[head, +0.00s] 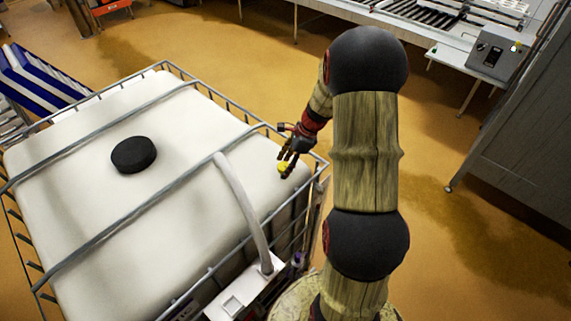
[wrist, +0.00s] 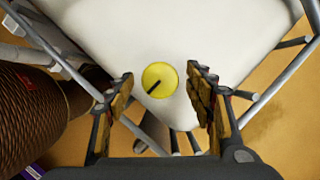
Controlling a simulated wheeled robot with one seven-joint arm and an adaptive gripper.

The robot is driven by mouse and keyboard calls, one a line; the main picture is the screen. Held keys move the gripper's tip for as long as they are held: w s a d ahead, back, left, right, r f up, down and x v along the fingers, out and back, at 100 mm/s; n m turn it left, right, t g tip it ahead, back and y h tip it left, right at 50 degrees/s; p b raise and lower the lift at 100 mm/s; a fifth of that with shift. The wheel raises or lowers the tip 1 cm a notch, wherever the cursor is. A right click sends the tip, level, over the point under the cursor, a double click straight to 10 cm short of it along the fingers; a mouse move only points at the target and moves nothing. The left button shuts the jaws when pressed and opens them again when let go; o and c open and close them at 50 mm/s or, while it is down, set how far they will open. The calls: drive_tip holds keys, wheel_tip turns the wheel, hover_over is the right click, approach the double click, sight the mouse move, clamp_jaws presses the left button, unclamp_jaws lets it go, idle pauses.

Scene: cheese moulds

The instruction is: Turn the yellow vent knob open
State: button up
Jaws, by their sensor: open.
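The yellow vent knob (wrist: 160,79) is a round disc with a dark line from its middle toward the lower left. It sits near the corner of the white tank top (wrist: 215,40). My gripper (wrist: 163,78) is open, with one finger to the left of the knob and one to the right. A gap shows between the knob and each finger in the wrist view. In the head view, my gripper (head: 287,168) is over the right corner of the tank, and a small part of the yellow knob (head: 284,166) shows by the fingertips.
A metal cage (head: 69,149) with bars surrounds the tank. A black round cap (head: 133,155) sits on the tank top, and a grey curved pipe (head: 243,207) stands close to my gripper. A steel cabinet (head: 515,140) stands at the right. The floor between is clear.

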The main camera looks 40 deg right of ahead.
drive_tip(key=shift+c, duration=0.7)
drive_tip(key=c, duration=1)
drive_tip(key=shift+n, duration=0.3)
drive_tip(key=n+g, duration=0.1)
drive_tip(key=n, duration=0.2)
drive_tip(key=shift+w+n+y, duration=0.15)
drive_tip(key=shift+n+y, duration=0.15)
drive_tip(key=shift+y, duration=0.1)
drive_tip(key=n+g, duration=0.1)
drive_tip(key=n, duration=0.1)
drive_tip(key=n+g, duration=0.1)
drive_tip(key=n, duration=0.2)
drive_tip(key=shift+w+n+g, duration=0.2)
drive_tip(key=shift+n+g, duration=0.1)
drive_tip(key=n+g, duration=0.1)
drive_tip(key=n, duration=0.3)
drive_tip(key=shift+w+h, duration=0.1)
drive_tip(key=shift+h, duration=0.3)
drive_tip(key=shift+n+g+h, duration=0.4)
drive_tip(key=shift+n+g, duration=0.3)
drive_tip(key=shift+n, duration=1.5)
